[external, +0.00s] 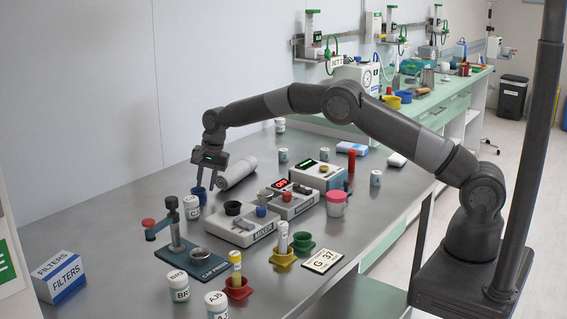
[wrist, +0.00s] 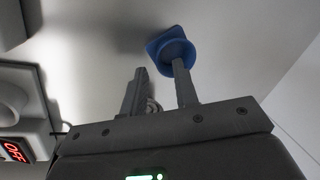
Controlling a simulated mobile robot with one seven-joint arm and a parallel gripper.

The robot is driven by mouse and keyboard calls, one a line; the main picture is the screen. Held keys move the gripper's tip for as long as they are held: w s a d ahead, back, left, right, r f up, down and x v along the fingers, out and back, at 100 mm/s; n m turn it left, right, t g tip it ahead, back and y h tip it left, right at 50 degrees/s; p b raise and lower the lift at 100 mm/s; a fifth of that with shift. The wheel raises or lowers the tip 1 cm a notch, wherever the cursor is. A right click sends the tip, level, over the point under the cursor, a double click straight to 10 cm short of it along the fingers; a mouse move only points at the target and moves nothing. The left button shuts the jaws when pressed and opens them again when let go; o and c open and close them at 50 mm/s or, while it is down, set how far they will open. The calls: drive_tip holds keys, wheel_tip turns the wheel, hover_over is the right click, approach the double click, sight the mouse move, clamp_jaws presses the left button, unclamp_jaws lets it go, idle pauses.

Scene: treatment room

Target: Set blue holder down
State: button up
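The blue holder (external: 199,195) is at the left of the steel table in the external view, directly below my gripper (external: 206,179). In the wrist view the blue holder (wrist: 168,46) shows a round cup on a squarish base, beyond the fingertips. My gripper (wrist: 159,70) points down with its two fingers apart and nothing visible between them. The right finger's tip overlaps the holder's cup; I cannot tell whether it touches the holder or is only in front of it. The holder appears to rest on the table.
A white jar (external: 192,208) stands close beside the holder. A grey cylinder (external: 237,171) lies just behind it to the right. Bare table (external: 120,215) lies to the left.

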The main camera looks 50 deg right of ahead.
drive_tip(key=v, duration=1)
drive_tip(key=s+d+r+n+t, duration=0.1)
drive_tip(key=s+d+r+n, duration=0.1)
drive_tip(key=s+d+r, duration=0.6)
drive_tip(key=s+d+r+n+t, duration=0.1)
drive_tip(key=s+d+r+n, duration=0.25)
drive_tip(key=s+r, duration=0.8)
drive_tip(key=s+d+r+n, duration=0.1)
drive_tip(key=s+d+n, duration=0.3)
drive_tip(key=s, duration=1.3)
drive_tip(key=s+d+f+n, duration=0.1)
drive_tip(key=s+f, duration=0.2)
drive_tip(key=s, duration=0.5)
drive_tip(key=s+d+f+n+t+h, duration=0.1)
drive_tip(key=s+d+f, duration=0.1)
drive_tip(key=s, duration=0.6)
drive_tip(key=shift+s+d+f, duration=0.2)
drive_tip(key=shift+d+f, duration=0.15)
drive_tip(key=shift+f, duration=0.35)
drive_tip(key=shift+o, duration=0.5)
